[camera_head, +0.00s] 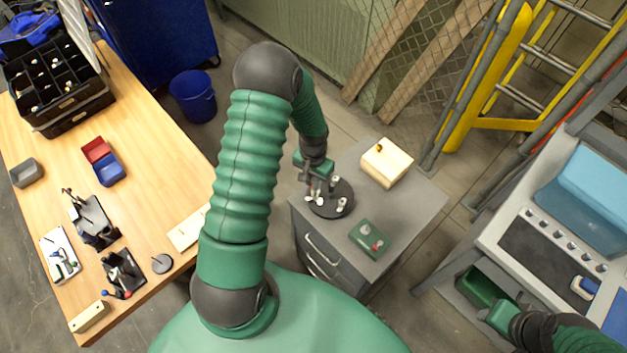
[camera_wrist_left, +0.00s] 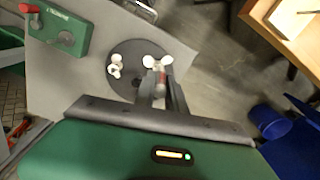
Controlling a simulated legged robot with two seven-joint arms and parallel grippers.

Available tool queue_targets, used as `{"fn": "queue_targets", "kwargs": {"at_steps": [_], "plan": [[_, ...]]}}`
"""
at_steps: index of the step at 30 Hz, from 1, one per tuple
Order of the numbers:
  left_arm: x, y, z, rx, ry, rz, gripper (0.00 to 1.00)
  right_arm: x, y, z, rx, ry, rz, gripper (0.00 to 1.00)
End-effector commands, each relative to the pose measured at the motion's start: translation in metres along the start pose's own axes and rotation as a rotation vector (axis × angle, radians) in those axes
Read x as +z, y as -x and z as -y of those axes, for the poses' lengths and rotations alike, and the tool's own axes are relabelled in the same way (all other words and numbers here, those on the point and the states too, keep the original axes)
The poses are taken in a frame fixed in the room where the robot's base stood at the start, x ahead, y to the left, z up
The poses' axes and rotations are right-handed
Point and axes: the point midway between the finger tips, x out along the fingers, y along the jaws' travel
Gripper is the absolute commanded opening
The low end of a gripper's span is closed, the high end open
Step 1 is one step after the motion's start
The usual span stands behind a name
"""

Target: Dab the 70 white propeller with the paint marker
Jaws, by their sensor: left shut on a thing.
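Several white propellers stand on a dark round plate (camera_head: 345,205) on the grey cabinet. One propeller (camera_head: 341,208) is at the plate's right side; the number on each is too small to read. My left gripper (camera_head: 315,190) is over the plate's left part. In the left wrist view, its fingers (camera_wrist_left: 161,88) are shut on a slim thing with a red part, apparently the paint marker (camera_wrist_left: 161,78). Just beyond it is a two-bladed white propeller (camera_wrist_left: 157,62); I cannot tell whether they touch. My right gripper (camera_head: 503,318) is by a green bin, its fingers unclear.
A green box with a red knob (camera_head: 368,240) and a cream block (camera_head: 386,163) share the cabinet top (camera_head: 410,210). A wooden workbench (camera_head: 150,150) with trays and tools is at the left. A yellow ladder (camera_head: 490,75) stands at the upper right.

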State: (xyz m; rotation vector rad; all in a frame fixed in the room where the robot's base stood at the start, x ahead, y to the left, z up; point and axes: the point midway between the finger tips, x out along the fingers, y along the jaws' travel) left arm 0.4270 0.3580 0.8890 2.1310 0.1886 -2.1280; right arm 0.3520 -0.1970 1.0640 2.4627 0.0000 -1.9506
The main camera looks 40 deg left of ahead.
Motion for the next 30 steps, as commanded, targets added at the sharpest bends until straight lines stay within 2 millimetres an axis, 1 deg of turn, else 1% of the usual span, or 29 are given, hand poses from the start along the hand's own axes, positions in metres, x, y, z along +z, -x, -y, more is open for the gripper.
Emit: {"fn": "queue_targets", "kwargs": {"at_steps": [17, 20, 30], "plan": [[0.001, 0.0, -0.001, 0.001, 0.0, 0.003, 0.0, 0.0, 0.001, 0.0, 0.0, 0.0, 0.0, 0.38], [0.001, 0.006, -0.001, 0.001, 0.0, 0.003, 0.0, -0.002, 0.006, 0.0, 0.0, 0.0, 0.0, 0.38], [0.001, 0.042, 0.0, 0.0, 0.0, 0.001, 0.0, -0.008, 0.035, 0.0, 0.0, 0.0, 0.0, 0.38]]}}
